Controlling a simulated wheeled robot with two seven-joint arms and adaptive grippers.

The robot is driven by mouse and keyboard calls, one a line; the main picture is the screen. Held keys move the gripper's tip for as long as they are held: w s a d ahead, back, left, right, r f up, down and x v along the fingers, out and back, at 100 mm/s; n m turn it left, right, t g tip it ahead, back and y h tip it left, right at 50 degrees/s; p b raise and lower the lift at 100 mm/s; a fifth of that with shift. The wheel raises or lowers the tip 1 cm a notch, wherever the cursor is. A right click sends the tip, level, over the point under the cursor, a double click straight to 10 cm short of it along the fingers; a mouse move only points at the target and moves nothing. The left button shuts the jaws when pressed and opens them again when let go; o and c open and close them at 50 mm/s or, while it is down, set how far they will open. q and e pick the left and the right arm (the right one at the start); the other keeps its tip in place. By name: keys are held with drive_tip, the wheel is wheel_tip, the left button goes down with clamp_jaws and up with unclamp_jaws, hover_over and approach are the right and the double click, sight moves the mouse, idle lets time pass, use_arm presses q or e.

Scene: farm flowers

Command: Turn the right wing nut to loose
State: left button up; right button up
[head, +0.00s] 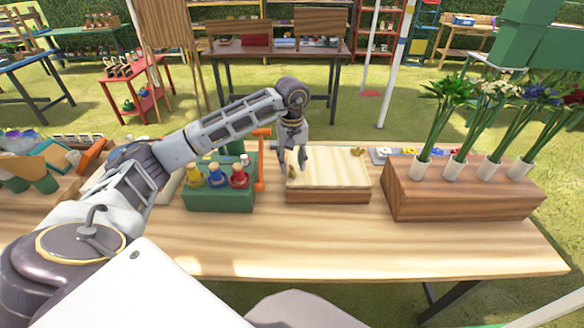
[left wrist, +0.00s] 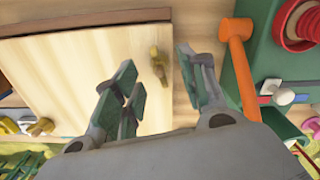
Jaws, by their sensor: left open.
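A pale wooden board (head: 328,167) lies on a darker wooden base on the table. The right wing nut (head: 356,154), small and brass-coloured, sits at the board's back right corner. It also shows in the left wrist view (left wrist: 40,127), at the lower left. Another brass wing nut (left wrist: 158,65) shows in the left wrist view near the board's other end. My left gripper (head: 292,162) is open and points down over the board's left end. In the left wrist view its fingers stand either side of this other wing nut, with no visible grip on it. My right gripper is not in view.
A green holder (head: 220,200) with several coloured bottles and an orange hammer-shaped tool (head: 261,160) stand left of the board. A brown planter block (head: 460,190) with flowers in white tubes stands to the right. The table's front (head: 350,240) is clear.

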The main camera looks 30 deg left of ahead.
use_arm(q)
drive_tip(key=shift+f, duration=1.15)
drive_tip(key=shift+c, duration=0.4)
clamp_jaws()
